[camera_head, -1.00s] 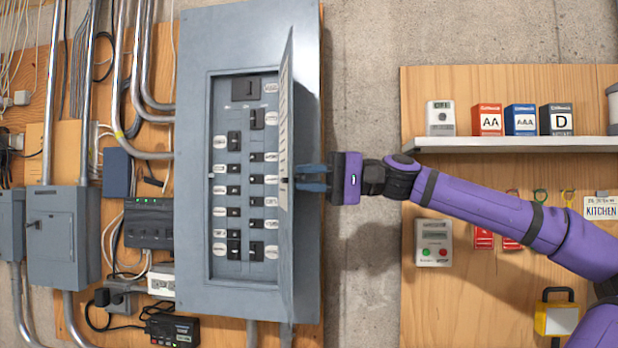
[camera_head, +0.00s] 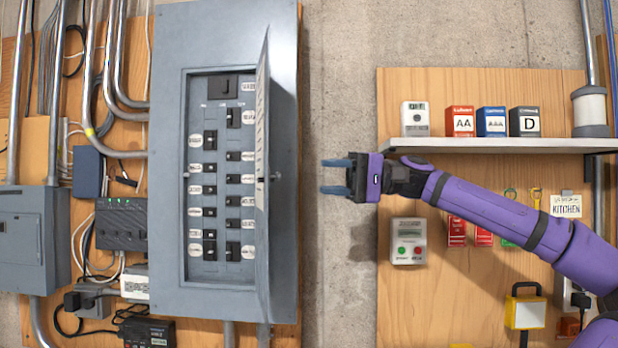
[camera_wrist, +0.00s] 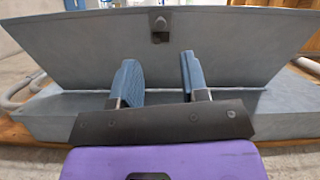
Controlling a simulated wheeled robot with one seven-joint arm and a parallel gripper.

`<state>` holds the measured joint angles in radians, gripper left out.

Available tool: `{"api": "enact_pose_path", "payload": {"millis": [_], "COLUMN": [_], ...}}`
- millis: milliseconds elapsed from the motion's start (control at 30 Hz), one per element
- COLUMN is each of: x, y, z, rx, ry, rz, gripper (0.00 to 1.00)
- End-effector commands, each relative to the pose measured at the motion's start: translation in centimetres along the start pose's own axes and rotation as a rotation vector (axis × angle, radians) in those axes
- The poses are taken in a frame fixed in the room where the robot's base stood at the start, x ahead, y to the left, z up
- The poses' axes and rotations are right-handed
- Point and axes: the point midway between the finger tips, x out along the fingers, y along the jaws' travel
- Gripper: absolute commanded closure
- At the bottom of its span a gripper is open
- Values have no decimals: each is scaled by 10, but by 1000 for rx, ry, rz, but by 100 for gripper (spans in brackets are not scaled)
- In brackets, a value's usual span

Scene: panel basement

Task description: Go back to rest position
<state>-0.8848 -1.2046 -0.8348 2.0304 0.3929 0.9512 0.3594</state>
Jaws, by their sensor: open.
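My gripper (camera_head: 336,176) is open and empty, in front of the bare concrete wall strip just right of the grey breaker panel (camera_head: 165,180). The panel's door (camera_head: 262,150) stands swung open, seen nearly edge-on, with rows of black breakers (camera_head: 233,178) showing inside. A gap separates my fingertips from the door. In the wrist view my two blue fingers (camera_wrist: 158,80) are apart with nothing between them. Beyond them is the door's grey face (camera_wrist: 210,40) with a small latch (camera_wrist: 160,28). My purple arm reaches in from the right.
A shelf (camera_head: 500,145) with battery boxes (camera_head: 491,122) is on the wooden board right of my gripper. Below it hang a tester (camera_head: 408,241), tags and a yellow lamp (camera_head: 525,313). Conduits and grey boxes (camera_head: 33,240) fill the left. The concrete strip between is clear.

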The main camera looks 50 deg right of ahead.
Motion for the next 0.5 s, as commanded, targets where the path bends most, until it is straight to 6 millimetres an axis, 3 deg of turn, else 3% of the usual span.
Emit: {"api": "enact_pose_path", "payload": {"millis": [200, 500], "x": [-16, -16], "y": [0, 0], "z": [0, 0], "rx": [0, 0], "ry": [0, 0], "rz": [0, 0], "gripper": [59, 59]}}
